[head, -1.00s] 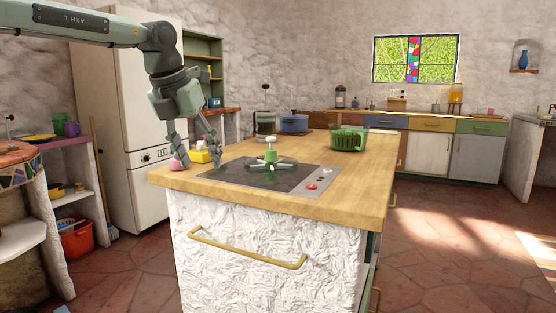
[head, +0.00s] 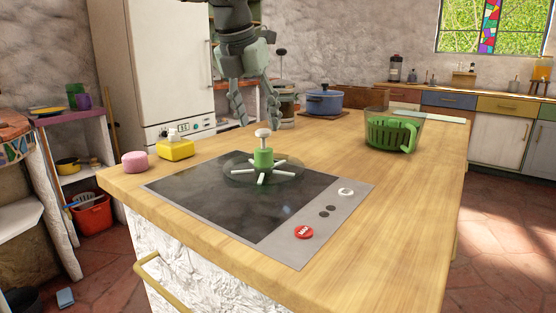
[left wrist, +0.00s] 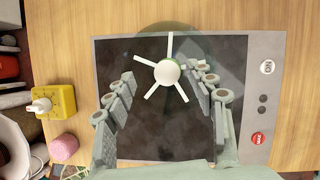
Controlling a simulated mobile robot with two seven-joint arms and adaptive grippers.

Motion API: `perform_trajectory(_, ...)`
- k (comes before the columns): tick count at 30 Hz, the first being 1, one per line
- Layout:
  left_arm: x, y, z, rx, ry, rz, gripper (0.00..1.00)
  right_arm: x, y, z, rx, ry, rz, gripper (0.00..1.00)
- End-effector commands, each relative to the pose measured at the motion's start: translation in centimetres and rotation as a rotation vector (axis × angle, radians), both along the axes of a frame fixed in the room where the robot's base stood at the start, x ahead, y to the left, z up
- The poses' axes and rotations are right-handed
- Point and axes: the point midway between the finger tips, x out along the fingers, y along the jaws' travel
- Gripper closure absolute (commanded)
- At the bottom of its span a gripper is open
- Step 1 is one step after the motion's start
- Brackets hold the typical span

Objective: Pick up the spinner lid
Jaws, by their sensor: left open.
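The spinner lid (head: 240,172) is a clear disc with white spokes, a green hub and a white knob on top. It lies on the dark cooktop (head: 215,205) set in the wooden island. My left gripper (head: 256,122) is open and empty, above and behind the lid in the head view. In the left wrist view the lid's white knob (left wrist: 167,72) shows just beyond and between the open fingers (left wrist: 165,92), not touching them as far as I can tell. My right gripper is not in view.
A green basket in a clear bowl (head: 390,133) stands at the island's right. A yellow timer (head: 175,150) and a pink object (head: 135,161) sit left of the cooktop. A blue pot (head: 325,103) stands behind. The front right wood is clear.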

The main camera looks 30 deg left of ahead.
Motion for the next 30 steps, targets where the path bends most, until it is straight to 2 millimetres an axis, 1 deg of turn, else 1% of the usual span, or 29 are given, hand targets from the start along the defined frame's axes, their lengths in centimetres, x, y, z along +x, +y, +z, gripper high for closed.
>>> perform_trajectory(6, 0.8, 0.0, -2.3, -0.001, 0.003, -0.001, 0.45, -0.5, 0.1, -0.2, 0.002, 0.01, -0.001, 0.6)
perform_trajectory(11, 1.5, -0.5, -4.3, -0.001, 0.006, -0.002, 0.45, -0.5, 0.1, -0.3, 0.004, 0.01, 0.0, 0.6)
perform_trajectory(15, 2.2, -0.6, -6.2, -0.002, 0.005, 0.001, 0.45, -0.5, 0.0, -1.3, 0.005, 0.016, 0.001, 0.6)
perform_trajectory(19, 2.6, -0.6, -7.1, 0.0, 0.002, 0.0, 0.45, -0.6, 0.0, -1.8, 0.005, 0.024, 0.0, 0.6)
perform_trajectory(25, 2.7, -0.6, -7.1, 0.0, 0.001, 0.0, 0.45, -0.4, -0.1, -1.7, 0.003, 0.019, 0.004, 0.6)
perform_trajectory(26, 2.7, -0.6, -7.1, 0.0, 0.001, 0.0, 0.46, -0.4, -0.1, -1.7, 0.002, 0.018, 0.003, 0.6)
perform_trajectory(30, 2.6, -0.6, -7.1, 0.0, 0.001, 0.0, 0.64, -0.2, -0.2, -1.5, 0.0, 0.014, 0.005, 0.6)
